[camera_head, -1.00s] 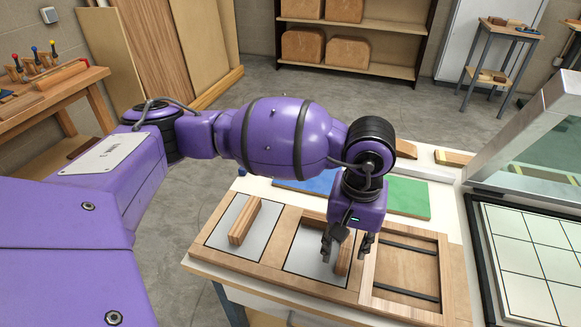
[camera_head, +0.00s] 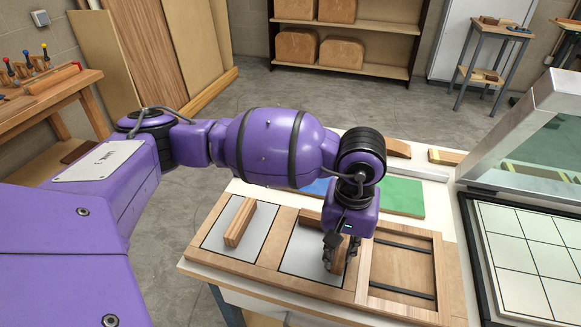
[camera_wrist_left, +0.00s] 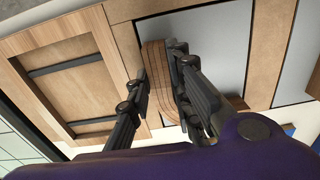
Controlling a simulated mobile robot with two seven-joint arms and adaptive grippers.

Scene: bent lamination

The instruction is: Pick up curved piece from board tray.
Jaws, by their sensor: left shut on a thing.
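The board tray (camera_head: 252,279) lies on the white-topped bench and has three compartments. The curved piece (camera_head: 310,217) is a bent strip of layered wood in the middle compartment, over a light grey panel. My left gripper (camera_head: 339,262) points down and is shut on one leg of it. In the left wrist view, the layered leg of the curved piece (camera_wrist_left: 155,70) stands between the fingers of my left gripper (camera_wrist_left: 152,95). Its bend and other leg are partly hidden behind the fingers. I cannot tell any gap under it. My right gripper is not in view.
Another wooden piece (camera_head: 239,222) lies in the tray's left compartment. The right compartment (camera_head: 403,268) is bare wood with dark strips. Blue and green mats (camera_head: 403,196) lie behind the tray. A gridded white plate (camera_head: 525,262) under a tilted clear cover stands at the right.

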